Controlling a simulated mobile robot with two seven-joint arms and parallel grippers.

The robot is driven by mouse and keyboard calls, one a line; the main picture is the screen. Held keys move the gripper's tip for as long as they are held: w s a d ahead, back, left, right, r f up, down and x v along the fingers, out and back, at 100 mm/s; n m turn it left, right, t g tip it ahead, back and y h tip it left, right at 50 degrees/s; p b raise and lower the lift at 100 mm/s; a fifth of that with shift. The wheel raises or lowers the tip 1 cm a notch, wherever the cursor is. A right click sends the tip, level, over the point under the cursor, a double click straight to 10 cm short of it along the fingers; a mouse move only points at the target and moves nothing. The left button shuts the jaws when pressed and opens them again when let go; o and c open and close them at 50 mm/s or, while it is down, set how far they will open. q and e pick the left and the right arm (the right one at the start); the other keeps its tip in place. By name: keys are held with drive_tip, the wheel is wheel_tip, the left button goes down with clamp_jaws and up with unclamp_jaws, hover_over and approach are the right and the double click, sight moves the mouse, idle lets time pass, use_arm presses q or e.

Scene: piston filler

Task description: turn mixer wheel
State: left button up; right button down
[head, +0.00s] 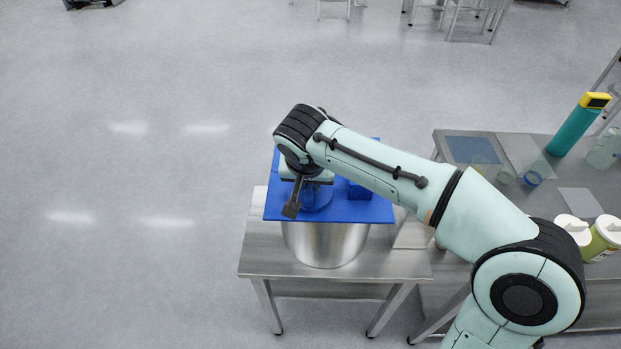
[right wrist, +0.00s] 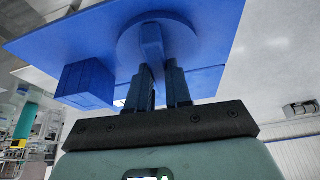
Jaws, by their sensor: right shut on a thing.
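The mixer wheel is a round blue disc (right wrist: 185,42) with a small upright blue handle (right wrist: 152,38). In the head view, part of the wheel (head: 318,198) shows on a blue lid, partly hidden by my right arm. My right gripper (right wrist: 160,72) has its two dark fingers at the handle and is shut on it. In the head view my right gripper (head: 292,207) is over the lid's left front part, its fingertips hard to make out. My left gripper is in neither view.
The blue lid (head: 378,210) covers a round steel vessel (head: 325,246) on a steel table (head: 262,255). A blue box (right wrist: 86,84) stands on the lid beside the wheel. A teal bottle (head: 572,130) and tubs (head: 604,238) stand on the right bench. Floor at left is clear.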

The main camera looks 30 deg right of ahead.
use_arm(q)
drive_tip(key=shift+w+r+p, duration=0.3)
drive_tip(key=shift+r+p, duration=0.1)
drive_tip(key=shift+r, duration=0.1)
use_arm(e)
drive_tip(key=m+g, duration=0.1)
drive_tip(key=m, duration=0.2)
drive_tip(key=m+g+h, duration=0.1)
drive_tip(key=m, duration=0.1)
drive_tip(key=shift+w+a+m, duration=0.1)
drive_tip(key=shift+a+m, duration=0.05)
drive_tip(key=shift+m, duration=0.25)
drive_tip(key=c, duration=1)
unclamp_jaws()
drive_tip(key=shift+c, duration=0.2)
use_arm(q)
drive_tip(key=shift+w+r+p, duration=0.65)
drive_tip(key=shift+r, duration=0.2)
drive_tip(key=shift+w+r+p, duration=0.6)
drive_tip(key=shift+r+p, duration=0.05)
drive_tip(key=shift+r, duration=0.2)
use_arm(e)
drive_tip(key=v, duration=1.3)
drive_tip(key=shift+a, duration=0.25)
drive_tip(key=shift+r, duration=0.1)
